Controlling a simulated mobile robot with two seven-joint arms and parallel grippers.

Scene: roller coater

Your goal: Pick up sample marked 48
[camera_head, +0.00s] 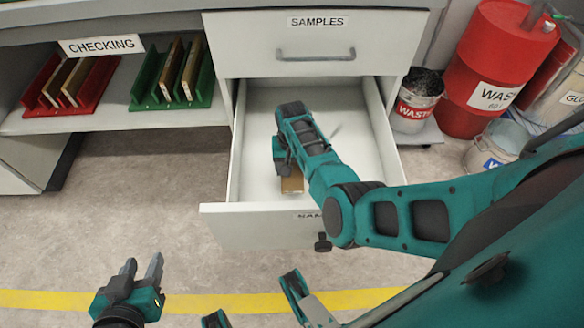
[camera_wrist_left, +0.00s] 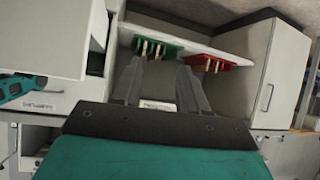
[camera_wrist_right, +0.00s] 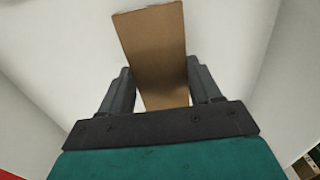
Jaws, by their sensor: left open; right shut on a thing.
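A flat brown sample (camera_wrist_right: 155,50) is between the two fingers of my right gripper (camera_wrist_right: 158,88), which is shut on it. In the head view a small part of the sample (camera_head: 292,183) shows below my right wrist, inside the open lower drawer (camera_head: 250,190). No number is legible on it, so I cannot tell whether it is 48. My right arm covers much of the drawer's inside. My left gripper (camera_head: 141,268) is open and empty, low over the floor at left; its fingers also show in the left wrist view (camera_wrist_left: 158,70).
The shelf labelled CHECKING (camera_head: 102,45) holds a red rack (camera_head: 98,85) and a green rack (camera_head: 203,93) with brown panels. A closed drawer labelled SAMPLES (camera_head: 318,40) is above the open one. A waste bucket (camera_head: 415,110) and red drum (camera_head: 490,65) stand at right.

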